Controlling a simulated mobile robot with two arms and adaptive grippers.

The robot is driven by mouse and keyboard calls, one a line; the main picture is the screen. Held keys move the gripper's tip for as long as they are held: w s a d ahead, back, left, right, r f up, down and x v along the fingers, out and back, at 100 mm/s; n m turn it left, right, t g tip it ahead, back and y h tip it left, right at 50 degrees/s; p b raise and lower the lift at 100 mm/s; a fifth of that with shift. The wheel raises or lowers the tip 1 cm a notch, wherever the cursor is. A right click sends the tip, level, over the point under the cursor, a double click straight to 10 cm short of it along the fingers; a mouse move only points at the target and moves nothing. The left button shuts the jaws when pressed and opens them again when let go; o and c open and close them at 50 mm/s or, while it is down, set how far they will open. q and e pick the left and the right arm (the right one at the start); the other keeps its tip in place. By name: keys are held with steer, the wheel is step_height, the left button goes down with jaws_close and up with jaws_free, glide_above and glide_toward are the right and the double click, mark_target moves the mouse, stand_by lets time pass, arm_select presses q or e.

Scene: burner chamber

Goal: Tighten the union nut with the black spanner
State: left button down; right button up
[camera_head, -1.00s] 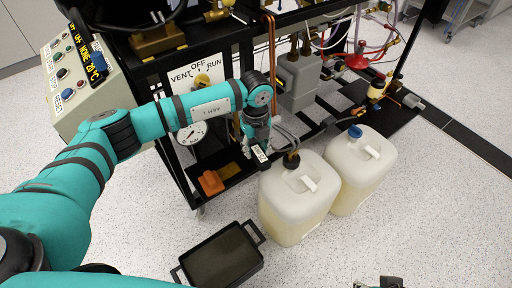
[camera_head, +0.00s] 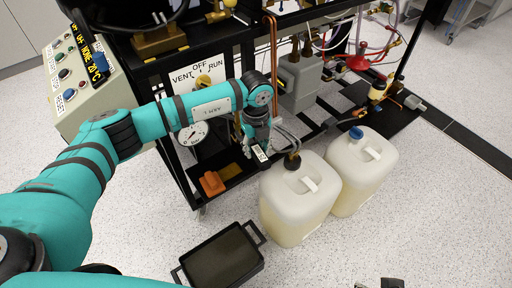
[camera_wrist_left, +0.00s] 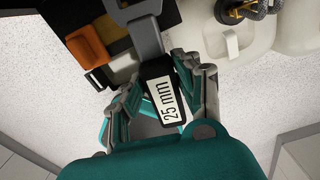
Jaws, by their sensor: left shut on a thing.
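My left gripper (camera_head: 256,148) is low in front of the black rig, left of the nearer white canister. The spanner's grey shank runs up and away from the fingers. The label also shows on the spanner in the head view (camera_head: 260,154). I cannot make out the union nut, or whether the spanner's jaw is on it. A small grey and black part at the bottom edge may be my right gripper (camera_head: 380,284).
The nearer white canister (camera_head: 290,222) stands close on the right, with another canister (camera_head: 365,180) beyond it. An orange block (camera_head: 212,183) sits left of my gripper on the rig's lower shelf. A black tray (camera_head: 222,258) is on the floor in front. Floor at right is clear.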

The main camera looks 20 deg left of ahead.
arm_select(q)
steer(key=shift+w+a, duration=0.1)
steer(key=shift+w, duration=0.05)
steer(key=shift+w+a, duration=0.25)
steer(key=shift+w+a+b, duration=0.55)
steer(key=shift+w+a, duration=0.45)
steer(key=shift+w, duration=0.05)
stand_by(1.3)
stand_by(0.8)
steer(key=shift+s+a+m+p, duration=0.55)
steer(key=shift+a+m, duration=0.15)
steer(key=shift+m, duration=0.5)
